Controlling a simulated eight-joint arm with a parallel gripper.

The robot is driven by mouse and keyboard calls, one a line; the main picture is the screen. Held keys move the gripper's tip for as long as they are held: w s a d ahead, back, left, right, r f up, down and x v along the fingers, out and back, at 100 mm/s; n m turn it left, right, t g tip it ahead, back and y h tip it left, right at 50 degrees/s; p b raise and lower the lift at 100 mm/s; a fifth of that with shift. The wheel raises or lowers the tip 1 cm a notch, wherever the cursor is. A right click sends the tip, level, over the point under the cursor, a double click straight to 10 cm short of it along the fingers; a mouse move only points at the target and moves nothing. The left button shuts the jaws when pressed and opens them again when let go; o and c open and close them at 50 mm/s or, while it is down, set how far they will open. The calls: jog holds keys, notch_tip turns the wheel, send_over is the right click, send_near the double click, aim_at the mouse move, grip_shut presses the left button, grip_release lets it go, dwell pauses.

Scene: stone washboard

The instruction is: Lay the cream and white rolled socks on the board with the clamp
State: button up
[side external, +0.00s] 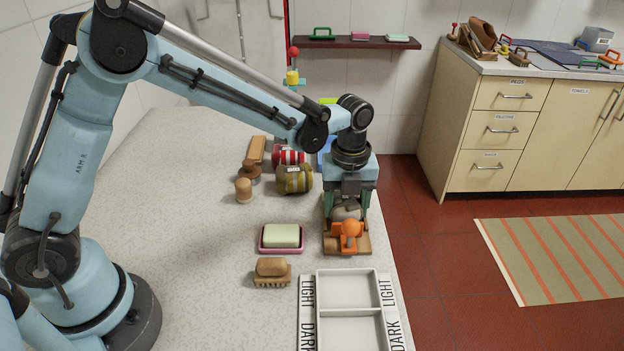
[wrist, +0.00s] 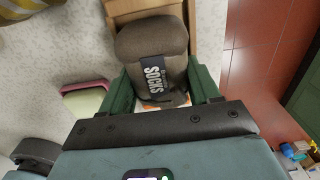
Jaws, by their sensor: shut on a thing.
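My gripper (side external: 346,205) is low over a wooden board (side external: 360,246) with an orange clamp (side external: 348,229) at its near end. The gripper is shut on a rolled sock bundle (wrist: 152,58), which is grey-brown with a dark "SOCKS" label; the green fingers hold its two sides. In the side view the bundle (side external: 346,210) is partly hidden behind the clamp and fingers. It is over the board, but I cannot tell whether it touches it. I see no clearly cream and white bundle. An olive striped roll (side external: 295,180) and a red and white roll (side external: 288,156) lie farther back.
A soap in a pink dish (side external: 282,248) sits left of the board, with a brush (side external: 272,281) nearer. A white divided tray marked LIGHT and DARK (side external: 350,313) stands in front. The counter's right edge runs close beside the board.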

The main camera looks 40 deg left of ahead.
aim_at(346, 200)
jog(key=shift+f, duration=0.15)
jog(key=o, duration=1.2)
notch_tip(346, 200, up, 12)
jog(key=shift+s+a+f+n+t, duration=0.1)
jog(key=shift+s+a+n+t, duration=1.6)
jog(key=shift+n, duration=2.8)
jog(key=shift+s+a+n+t, duration=0.7)
jog(key=shift+s+a+n, duration=1.25)
jog(key=shift+s+n, duration=1.9)
jog(key=shift+s+a+f+n+t, duration=0.1)
jog(key=shift+s+a+n+t, duration=1.4)
jog(key=shift+n, duration=3.65)
jog(key=shift+s+a+g, duration=0.3)
